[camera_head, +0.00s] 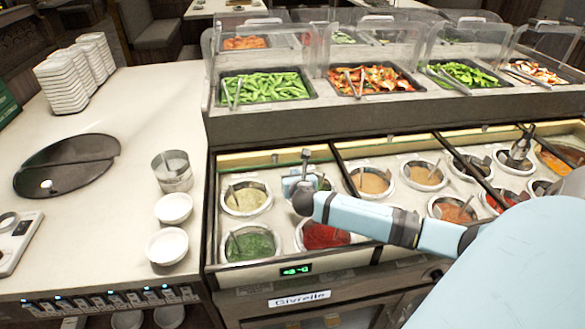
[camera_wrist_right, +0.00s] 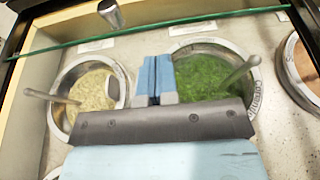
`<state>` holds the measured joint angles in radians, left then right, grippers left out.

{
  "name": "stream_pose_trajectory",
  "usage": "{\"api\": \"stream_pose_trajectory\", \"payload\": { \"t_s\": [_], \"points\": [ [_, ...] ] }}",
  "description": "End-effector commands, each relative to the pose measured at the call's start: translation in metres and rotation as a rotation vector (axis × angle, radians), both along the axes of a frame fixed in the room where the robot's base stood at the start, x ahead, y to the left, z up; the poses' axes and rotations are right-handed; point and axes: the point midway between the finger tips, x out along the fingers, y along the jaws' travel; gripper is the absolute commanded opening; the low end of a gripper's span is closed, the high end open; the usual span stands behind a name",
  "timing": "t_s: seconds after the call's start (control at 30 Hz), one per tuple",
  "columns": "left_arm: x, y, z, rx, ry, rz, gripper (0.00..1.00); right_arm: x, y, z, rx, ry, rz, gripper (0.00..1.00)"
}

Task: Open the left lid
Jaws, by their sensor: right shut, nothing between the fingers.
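The left lid is a clear glass pane with a green edge (camera_wrist_right: 200,24), crossing the top of the right wrist view. Its metal knob (camera_wrist_right: 112,14) stands just beyond that edge; it also shows upright in the head view (camera_head: 306,156). My right gripper (camera_head: 302,182) is over the left section of the sauce counter, close to the knob in the head view. In the wrist view its blue fingers (camera_wrist_right: 156,78) are together, empty and apart from the knob. How far the glass reaches is hard to tell. My left gripper is not in view.
Under my right gripper are bowls of pale sauce (camera_head: 245,197), green sauce (camera_head: 252,243) and red sauce (camera_head: 325,235) with spoons. Another lid handle (camera_head: 520,147) stands at the right. Food trays (camera_head: 265,86) sit behind. White bowls (camera_head: 167,246) stand on the left counter.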

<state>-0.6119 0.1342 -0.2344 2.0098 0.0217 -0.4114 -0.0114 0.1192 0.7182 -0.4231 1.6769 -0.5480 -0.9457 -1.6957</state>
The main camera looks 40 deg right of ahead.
Motion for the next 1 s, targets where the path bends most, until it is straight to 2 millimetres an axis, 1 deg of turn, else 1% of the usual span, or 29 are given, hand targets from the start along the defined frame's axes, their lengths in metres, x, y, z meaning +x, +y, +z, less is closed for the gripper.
{"api": "stream_pose_trajectory", "payload": {
  "t_s": [0.03, 0.2, 0.37, 0.77, 1.0],
  "points": [
    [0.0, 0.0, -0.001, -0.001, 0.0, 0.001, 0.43, 0.009, -0.005, -0.003, 0.001, -0.002, -0.002, 0.0],
    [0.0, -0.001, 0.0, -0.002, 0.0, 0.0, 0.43, 0.029, -0.018, -0.002, 0.0, -0.001, 0.0, 0.0],
    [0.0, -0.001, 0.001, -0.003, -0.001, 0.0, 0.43, 0.038, -0.023, -0.002, 0.0, 0.0, 0.001, 0.0],
    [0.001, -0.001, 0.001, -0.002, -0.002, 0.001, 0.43, 0.041, -0.025, -0.002, 0.0, 0.0, 0.001, 0.0],
    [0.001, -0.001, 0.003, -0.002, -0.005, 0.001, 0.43, 0.072, -0.043, 0.0, -0.002, -0.003, 0.0, 0.0]
  ]
}}
